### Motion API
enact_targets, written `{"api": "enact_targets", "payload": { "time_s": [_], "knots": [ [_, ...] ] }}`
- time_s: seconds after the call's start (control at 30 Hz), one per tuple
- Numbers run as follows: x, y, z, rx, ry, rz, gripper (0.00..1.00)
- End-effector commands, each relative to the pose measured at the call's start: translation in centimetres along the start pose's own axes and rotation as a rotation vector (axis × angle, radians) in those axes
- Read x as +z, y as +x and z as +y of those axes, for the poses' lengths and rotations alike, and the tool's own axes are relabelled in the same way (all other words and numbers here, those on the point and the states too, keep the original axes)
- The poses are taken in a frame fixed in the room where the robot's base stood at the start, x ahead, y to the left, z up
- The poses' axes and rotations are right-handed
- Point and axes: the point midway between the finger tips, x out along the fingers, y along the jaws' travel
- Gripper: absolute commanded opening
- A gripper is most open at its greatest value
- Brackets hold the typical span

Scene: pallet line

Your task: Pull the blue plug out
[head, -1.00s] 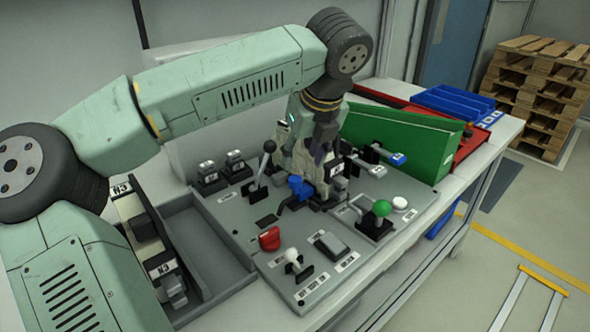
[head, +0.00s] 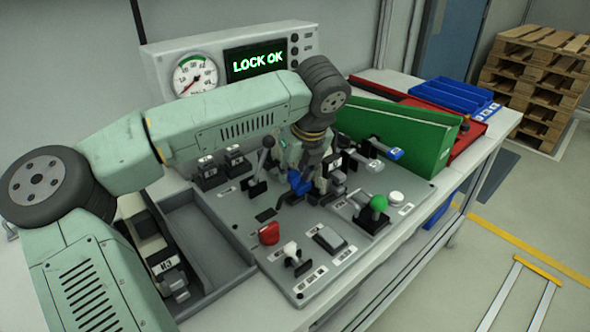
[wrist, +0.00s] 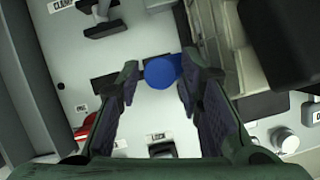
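The blue plug (head: 299,183) is on the grey control panel, near its middle, with a dark cable or fitting at its left. In the wrist view the plug (wrist: 161,72) shows as a round blue end between the fingertips. My gripper (head: 309,178) is low over the panel, around the plug. In the wrist view its fingers (wrist: 159,78) are apart. A clear gap lies between the left finger and the plug; the right finger overlaps the plug's right edge, and I cannot tell whether they touch. The plug's lower part is hidden.
A red knob (head: 269,233), a green ball lever (head: 378,203), a black ball lever (head: 267,143) and other controls surround the plug. A green bin (head: 400,140) stands at the right. A display (head: 255,61) reading LOCK OK stands behind the panel.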

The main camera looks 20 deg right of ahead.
Motion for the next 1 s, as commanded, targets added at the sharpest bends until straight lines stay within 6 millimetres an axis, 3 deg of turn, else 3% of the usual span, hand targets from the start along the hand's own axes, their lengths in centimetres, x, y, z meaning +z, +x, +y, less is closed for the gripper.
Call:
{"api": "enact_targets", "payload": {
  "time_s": [0.47, 1.0],
  "knots": [
    [0.01, -0.03, 0.01, 0.0, 0.0, 0.0, 0.0],
    [-0.1, 0.14, 0.43, 0.0, -0.001, -0.001, 0.0]
  ]
}}
